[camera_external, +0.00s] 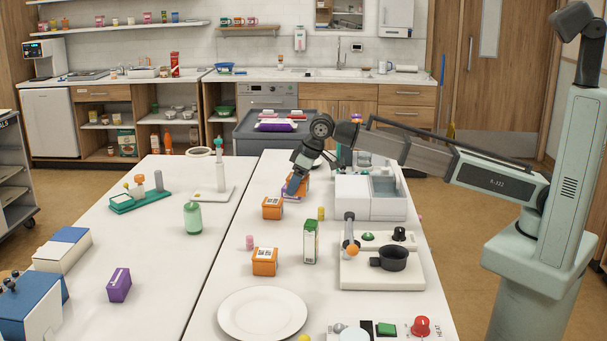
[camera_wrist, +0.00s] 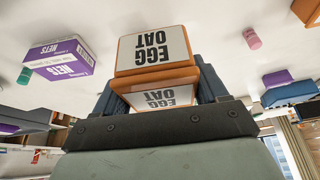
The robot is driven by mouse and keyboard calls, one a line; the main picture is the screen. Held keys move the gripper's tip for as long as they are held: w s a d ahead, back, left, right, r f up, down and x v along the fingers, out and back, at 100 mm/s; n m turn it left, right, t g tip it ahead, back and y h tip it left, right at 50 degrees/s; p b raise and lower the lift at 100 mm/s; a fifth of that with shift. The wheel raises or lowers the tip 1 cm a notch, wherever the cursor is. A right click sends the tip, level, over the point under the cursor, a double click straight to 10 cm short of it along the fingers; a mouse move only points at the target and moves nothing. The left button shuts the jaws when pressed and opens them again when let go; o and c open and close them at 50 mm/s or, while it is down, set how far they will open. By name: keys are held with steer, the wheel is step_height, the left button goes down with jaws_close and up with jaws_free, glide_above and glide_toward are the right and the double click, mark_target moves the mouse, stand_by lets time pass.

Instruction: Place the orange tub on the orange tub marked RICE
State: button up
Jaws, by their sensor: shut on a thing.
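My gripper (camera_external: 297,180) is shut on an orange tub (camera_wrist: 155,50) with white labels that read OAT and EGG. In the wrist view the tub sits between the two fingers. In the external view the held orange tub (camera_external: 304,184) is partly hidden by my gripper, low over the far part of the right-hand table; I cannot tell if it touches the surface. Two other orange tubs with white labels stand on this table, one nearer the gripper (camera_external: 272,208) and one closer to the camera (camera_external: 264,262). Their lettering is too small to read, so I cannot tell which is marked RICE.
A purple item (camera_external: 289,193) is close by the gripper. A green-and-white carton (camera_external: 310,242), a yellow cylinder (camera_external: 321,213), a pink cylinder (camera_external: 249,242) and a plate (camera_external: 262,314) stand around the tubs. A white machine (camera_external: 350,207) and hob with pan (camera_external: 394,258) fill the right side.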

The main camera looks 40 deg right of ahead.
glide_toward(266, 201)
step_height(266, 201, up, 3)
steer(key=d, duration=0.1)
steer(key=w+a+r, duration=0.2)
steer(key=w, duration=0.1)
steer(key=shift+n+g, duration=0.3)
steer(key=shift+n, duration=0.6)
steer(key=shift+s+a+f, duration=0.1)
steer(key=shift+s+f, duration=0.1)
steer(key=shift+f, duration=2.35)
steer(key=shift+s+a+f, duration=0.1)
steer(key=shift+s+f, duration=0.1)
steer(key=shift+f, duration=2.4)
steer(key=shift+f, duration=0.1)
steer(key=o, duration=1.2)
steer(key=shift+c, duration=0.2)
steer(key=v, duration=1.2)
steer(key=shift+d, duration=0.3)
